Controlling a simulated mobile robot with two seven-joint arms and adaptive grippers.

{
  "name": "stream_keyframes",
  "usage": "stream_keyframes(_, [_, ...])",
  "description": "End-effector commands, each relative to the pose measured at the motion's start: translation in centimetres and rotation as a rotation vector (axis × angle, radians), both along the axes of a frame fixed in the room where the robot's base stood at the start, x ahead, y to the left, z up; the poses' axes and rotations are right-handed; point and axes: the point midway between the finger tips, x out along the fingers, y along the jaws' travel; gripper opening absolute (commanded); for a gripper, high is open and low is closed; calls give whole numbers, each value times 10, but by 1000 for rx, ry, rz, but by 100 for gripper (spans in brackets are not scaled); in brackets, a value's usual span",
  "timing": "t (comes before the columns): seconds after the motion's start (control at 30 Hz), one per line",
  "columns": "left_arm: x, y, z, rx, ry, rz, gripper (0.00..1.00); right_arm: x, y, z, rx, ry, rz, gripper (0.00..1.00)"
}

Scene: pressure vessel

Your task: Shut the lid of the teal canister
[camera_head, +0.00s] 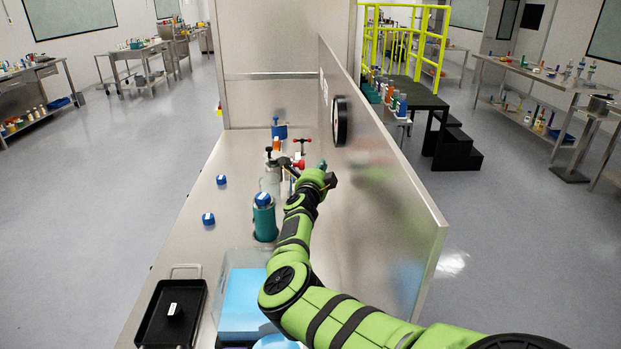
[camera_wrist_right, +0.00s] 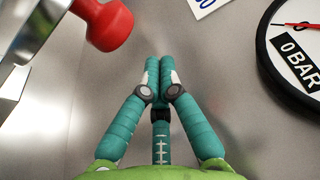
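The teal canister (camera_head: 264,222) stands upright on the steel bench in the head view. A blue block with a white label (camera_head: 263,200) shows at its top; I cannot tell whether it is on or in the mouth. A grey metal part (camera_head: 269,180) shows just behind the canister; I cannot make out a lid clearly. My right gripper (camera_head: 329,181) is beyond and right of the canister, near the upright panel. In the wrist view its teal fingers (camera_wrist_right: 160,75) meet at the tips with nothing visible between them. My left gripper is out of view.
A red knob (camera_wrist_right: 106,27) is close to my right gripper at upper left in the wrist view. A round gauge (camera_head: 340,121) sits on the steel panel (camera_head: 390,190). Blue blocks (camera_head: 208,218) lie left. A black tray (camera_head: 172,312) and blue-filled bin (camera_head: 243,300) stand nearer.

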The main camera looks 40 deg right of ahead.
Motion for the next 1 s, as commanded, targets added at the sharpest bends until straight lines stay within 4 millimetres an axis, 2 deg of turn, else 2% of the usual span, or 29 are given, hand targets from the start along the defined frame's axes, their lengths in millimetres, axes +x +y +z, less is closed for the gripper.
stream_keyframes(0.03, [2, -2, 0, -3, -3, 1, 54, 8, 11, 1, 6, -2, 8, 0])
stream_keyframes(0.2, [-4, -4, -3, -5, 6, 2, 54, 16, 23, 2, 4, -1, 6, 0])
stream_keyframes(0.47, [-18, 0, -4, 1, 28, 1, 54, 18, 25, 3, 2, 1, 4, 0])
stream_keyframes(1.0, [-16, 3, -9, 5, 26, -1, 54, 22, 30, 6, -43, 37, 5, 0])
